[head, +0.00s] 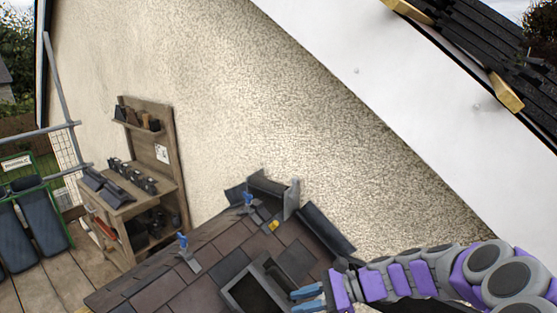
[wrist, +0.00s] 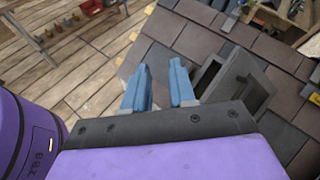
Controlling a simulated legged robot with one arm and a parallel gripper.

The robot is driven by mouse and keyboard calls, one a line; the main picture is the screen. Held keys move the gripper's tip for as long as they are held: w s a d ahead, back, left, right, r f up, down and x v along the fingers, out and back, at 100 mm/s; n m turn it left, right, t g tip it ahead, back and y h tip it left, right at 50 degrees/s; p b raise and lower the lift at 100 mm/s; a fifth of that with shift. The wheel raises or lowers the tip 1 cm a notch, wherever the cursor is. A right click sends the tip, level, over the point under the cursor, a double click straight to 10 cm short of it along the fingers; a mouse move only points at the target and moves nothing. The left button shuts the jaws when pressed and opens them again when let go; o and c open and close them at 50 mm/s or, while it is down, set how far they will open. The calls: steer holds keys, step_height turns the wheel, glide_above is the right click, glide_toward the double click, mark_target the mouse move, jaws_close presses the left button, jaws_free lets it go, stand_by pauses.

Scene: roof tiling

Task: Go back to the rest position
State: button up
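My gripper (wrist: 159,88) has two blue fingers, held apart with nothing between them in the wrist view. In the head view my gripper (head: 309,298) shows at the lower right, at the end of my purple and grey arm. The same box (wrist: 207,72) is right of the fingers in the wrist view. Whether the fingers touch anything is hard to tell, but they look clear.
A wooden workbench (head: 122,207) with shelves and dark tiles stands against the rough wall. Two blue-handled tools (head: 183,243) (head: 248,200) sit on the roof section. A grey bracket (head: 291,198) stands at its far edge. Scaffold rails (head: 62,80) are at left. Plank floor (wrist: 60,65) is open.

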steer(key=s+a+r+n+g+h+b, duration=0.1)
steer(key=s+n+g+h, duration=0.15)
steer(key=s+n, duration=0.4)
steer(key=s+a+r+n+g+h, duration=0.1)
steer(key=s+a+n+h, duration=0.2)
steer(key=s, duration=0.7)
steer(key=s+d+f+n+t+h+b, duration=0.1)
steer(key=s+d+n+h, duration=0.5)
steer(key=s+d, duration=0.6)
steer(key=shift+s+f+h+b, duration=0.35)
steer(key=shift+s+f+h, duration=0.2)
steer(key=shift+s+h, duration=0.35)
steer(key=shift+w+t, duration=0.15)
steer(key=shift+t, duration=0.1)
